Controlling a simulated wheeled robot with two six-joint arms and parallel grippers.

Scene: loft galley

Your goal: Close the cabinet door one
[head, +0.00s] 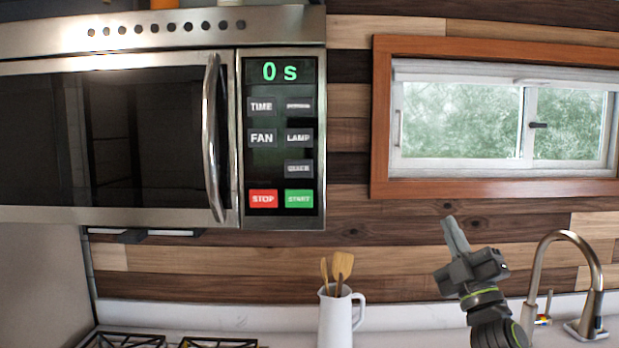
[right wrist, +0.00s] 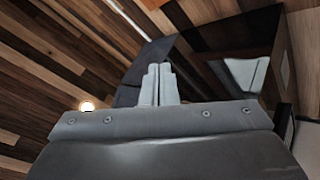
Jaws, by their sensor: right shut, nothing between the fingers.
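No cabinet door can be made out for sure in the head view. In the right wrist view, a dark cabinet-like box (right wrist: 235,50) is beyond my fingers, with a dark grey panel (right wrist: 148,62) at its left. I cannot tell whether this panel is the cabinet door or how far open it is. My right gripper (head: 453,232) is raised in front of the plank wall, below the window, fingers pointing up. Its fingers (right wrist: 158,84) are shut together with nothing between them, apart from any door in the head view. My left gripper is out of view.
A steel microwave (head: 140,140) fills the upper left, its display at 0 s. A white jug (head: 335,318) with wooden utensils stands on the counter, left of my right arm. A tap (head: 535,270) is to the right, a stove grate (head: 125,341) at lower left. A window (head: 460,120) is above.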

